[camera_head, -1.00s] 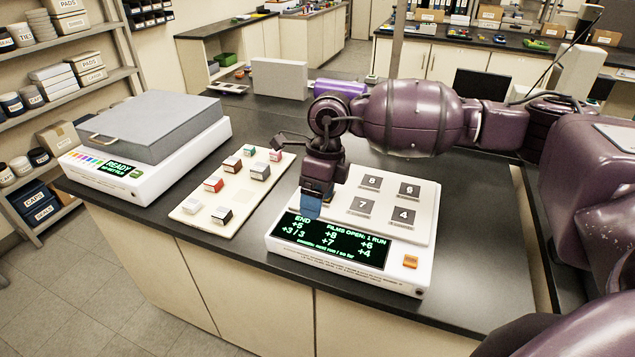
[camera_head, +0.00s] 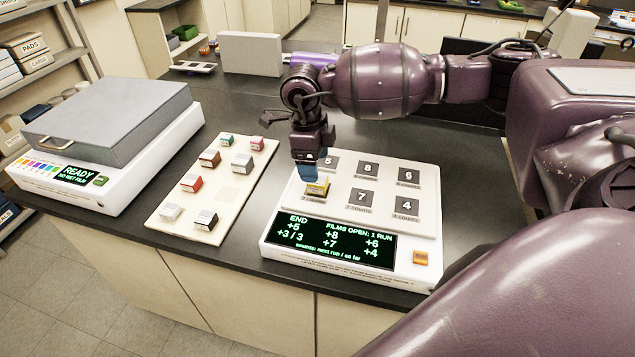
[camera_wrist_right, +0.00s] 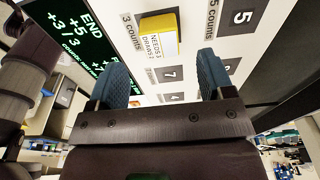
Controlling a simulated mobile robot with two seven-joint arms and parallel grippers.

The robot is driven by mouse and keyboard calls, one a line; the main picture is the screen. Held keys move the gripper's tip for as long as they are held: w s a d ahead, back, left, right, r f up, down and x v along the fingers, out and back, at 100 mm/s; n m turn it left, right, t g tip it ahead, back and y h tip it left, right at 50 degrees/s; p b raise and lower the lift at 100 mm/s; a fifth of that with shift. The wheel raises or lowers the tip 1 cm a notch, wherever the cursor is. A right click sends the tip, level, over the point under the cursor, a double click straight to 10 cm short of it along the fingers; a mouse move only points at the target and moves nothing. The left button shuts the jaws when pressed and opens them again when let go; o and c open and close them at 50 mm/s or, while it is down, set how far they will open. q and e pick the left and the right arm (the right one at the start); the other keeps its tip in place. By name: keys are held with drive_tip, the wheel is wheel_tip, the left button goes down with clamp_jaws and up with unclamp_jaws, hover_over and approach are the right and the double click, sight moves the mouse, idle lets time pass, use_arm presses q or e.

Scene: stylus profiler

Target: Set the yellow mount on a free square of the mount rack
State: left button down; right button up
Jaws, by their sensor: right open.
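The yellow mount (camera_head: 317,188) sits on the "3 counts" square of the white numbered panel (camera_head: 335,213). It also shows in the right wrist view (camera_wrist_right: 160,35), with a white printed label on one side. My right gripper (camera_head: 308,172) is just above and behind it, pointing down. In the right wrist view its blue fingers are spread apart, the gripper (camera_wrist_right: 165,80) empty, with the mount beyond the tips. The mount rack (camera_head: 178,232) is the cream board to the left, holding several coloured mounts; a bare patch shows at its right middle. My left gripper is not in view.
A grey-lidded machine (camera_head: 110,115) with a "READY" display stands left of the rack. The panel's console has a green-text display (camera_head: 330,240) and an orange button (camera_head: 420,258). A grey block (camera_head: 250,53) stands behind. Dark counter is clear between rack and panel.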

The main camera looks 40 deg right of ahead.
drive_tip(key=shift+s+f, duration=0.1)
drive_tip(key=shift+f, duration=0.45)
drive_tip(key=f, duration=0.2)
drive_tip(key=f+p, duration=0.1)
drive_tip(key=f, duration=0.1)
drive_tip(key=shift+s+d, duration=0.1)
drive_tip(key=shift+d, duration=0.15)
drive_tip(key=c, duration=1.1)
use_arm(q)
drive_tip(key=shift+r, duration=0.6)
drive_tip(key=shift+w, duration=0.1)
use_arm(e)
drive_tip(key=shift+r, duration=0.1)
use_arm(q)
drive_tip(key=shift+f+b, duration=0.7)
use_arm(e)
drive_tip(key=shift+r, duration=9.95)
